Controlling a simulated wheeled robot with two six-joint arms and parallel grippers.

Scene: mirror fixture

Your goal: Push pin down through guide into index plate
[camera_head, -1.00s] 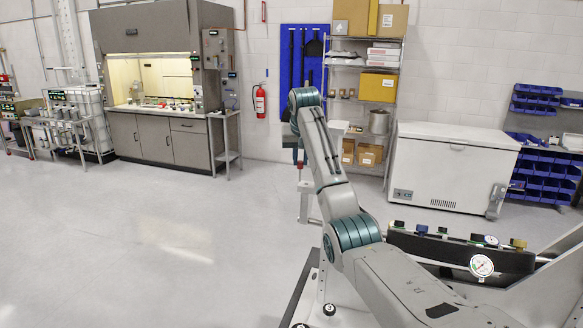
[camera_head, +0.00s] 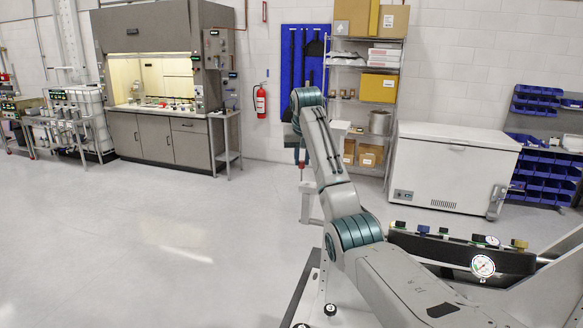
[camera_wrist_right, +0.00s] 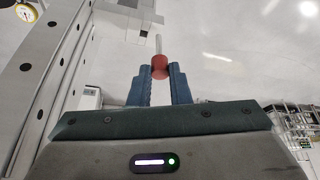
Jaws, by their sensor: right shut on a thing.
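My right gripper (camera_wrist_right: 160,72) is shut on the red knob of a pin (camera_wrist_right: 159,66) in the right wrist view. The pin's thin pale shaft extends from the knob, away from the gripper. In the head view my right arm hides much of the gripper (camera_head: 300,153). A small red part, likely the pin's knob (camera_head: 302,166), shows beside the arm, above a grey stand (camera_head: 305,205). I cannot make out the guide or the index plate, nor whether the pin touches anything. My left gripper is not in view.
A black panel with a gauge (camera_head: 483,266) and several valve knobs is at lower right. A white chest freezer (camera_head: 450,165) and a shelf rack (camera_head: 345,75) stand along the back wall. The floor (camera_head: 150,235) at left is clear.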

